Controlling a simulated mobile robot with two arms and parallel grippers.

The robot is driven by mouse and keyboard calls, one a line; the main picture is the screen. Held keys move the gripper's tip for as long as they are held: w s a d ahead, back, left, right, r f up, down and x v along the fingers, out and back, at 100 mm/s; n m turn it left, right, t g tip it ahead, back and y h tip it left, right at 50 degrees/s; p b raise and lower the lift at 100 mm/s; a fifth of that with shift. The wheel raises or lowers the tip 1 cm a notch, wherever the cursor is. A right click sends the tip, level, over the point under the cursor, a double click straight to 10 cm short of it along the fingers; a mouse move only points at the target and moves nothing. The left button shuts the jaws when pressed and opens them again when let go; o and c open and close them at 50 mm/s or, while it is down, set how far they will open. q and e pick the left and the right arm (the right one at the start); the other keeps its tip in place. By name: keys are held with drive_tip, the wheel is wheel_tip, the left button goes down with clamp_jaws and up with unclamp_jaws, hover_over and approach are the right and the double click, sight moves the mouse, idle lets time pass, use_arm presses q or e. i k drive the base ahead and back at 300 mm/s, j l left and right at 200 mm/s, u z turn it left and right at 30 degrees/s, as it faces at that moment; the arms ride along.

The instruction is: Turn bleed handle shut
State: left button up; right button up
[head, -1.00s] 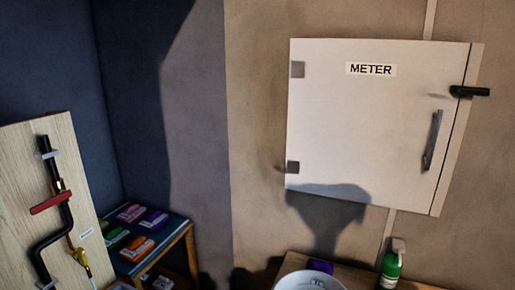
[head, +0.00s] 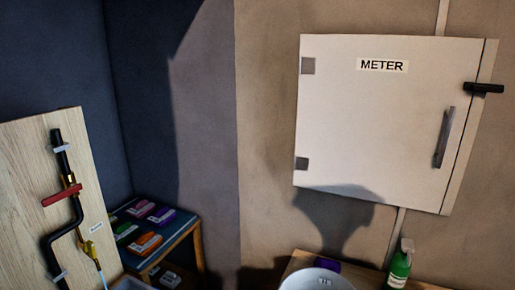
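A wooden board (head: 25,165) leans at the left and carries a black pipe (head: 77,212) with brass fittings. A red handle (head: 62,195) sits across the upper part of the pipe, roughly crosswise to it. A small yellow handle (head: 91,249) sits lower on a branch beside a white label (head: 96,228). I cannot read the label, and I cannot tell which handle is the bleed handle. Neither of my grippers is in view.
A closed white cabinet marked METER (head: 390,120) hangs on the wall with a black latch (head: 484,88) at its right edge. A small table (head: 180,236) holds several coloured packs. A green spray bottle (head: 399,268) and a white round basin (head: 316,280) stand at the bottom.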

sight(89, 247)
drive_tip(key=u, duration=1.7)
